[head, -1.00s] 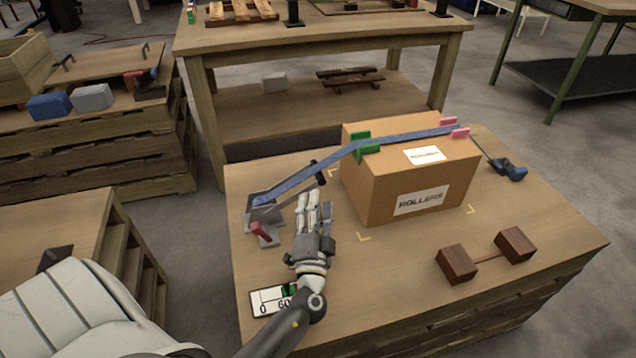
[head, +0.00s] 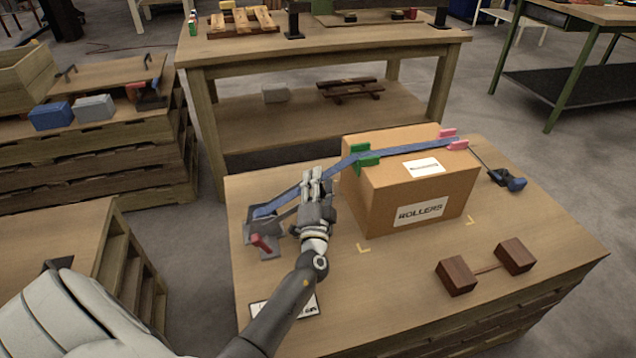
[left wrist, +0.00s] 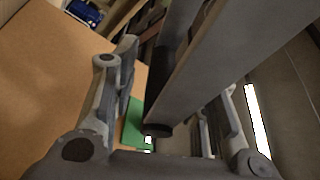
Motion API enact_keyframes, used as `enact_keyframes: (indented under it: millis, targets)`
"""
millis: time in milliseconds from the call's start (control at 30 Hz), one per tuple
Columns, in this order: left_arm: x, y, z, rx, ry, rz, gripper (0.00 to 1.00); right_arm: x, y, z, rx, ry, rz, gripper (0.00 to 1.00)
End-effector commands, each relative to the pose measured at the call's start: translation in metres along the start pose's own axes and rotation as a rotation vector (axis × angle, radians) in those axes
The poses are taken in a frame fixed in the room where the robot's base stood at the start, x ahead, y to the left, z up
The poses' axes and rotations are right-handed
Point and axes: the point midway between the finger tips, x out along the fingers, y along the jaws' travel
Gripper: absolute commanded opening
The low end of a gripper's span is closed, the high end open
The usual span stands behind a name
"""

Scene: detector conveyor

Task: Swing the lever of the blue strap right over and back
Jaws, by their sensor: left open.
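The blue strap (head: 290,191) runs from a grey ratchet base (head: 250,232) at the left of the table up over the cardboard box (head: 375,200). The base has a small red tab (head: 262,242). The grey lever (head: 284,214) slopes up from the base toward my left gripper (head: 314,174), which hides its far end. In the left wrist view, a grey bar with a black end, seemingly the lever (left wrist: 215,65), passes between the fingers of my left gripper (left wrist: 160,115). The fingers stand apart on either side of it. My right gripper is not in view.
Green (head: 362,158) and pink (head: 456,144) corner guards sit under the strap on the box. A dark hook tool (head: 508,181) is at the right. Two brown blocks (head: 456,276) lie at the front right. A label plate (head: 308,312) lies partly under my arm.

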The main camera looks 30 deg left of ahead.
Motion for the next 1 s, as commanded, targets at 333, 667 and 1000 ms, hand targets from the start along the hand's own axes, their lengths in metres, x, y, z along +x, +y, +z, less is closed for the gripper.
enact_keyframes:
  millis: [333, 667, 1000]
  targets:
    - [0.0002, -0.0002, 0.0002, 0.001, 0.0, -0.001, 0.24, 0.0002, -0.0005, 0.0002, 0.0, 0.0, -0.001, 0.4]
    - [-0.0001, 0.0, 0.0002, 0.001, 0.0, 0.0, 0.0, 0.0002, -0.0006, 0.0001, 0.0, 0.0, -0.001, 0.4]
    - [0.0013, -0.0027, 0.0033, -0.011, 0.001, -0.006, 0.0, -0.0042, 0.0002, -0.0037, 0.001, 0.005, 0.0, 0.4]
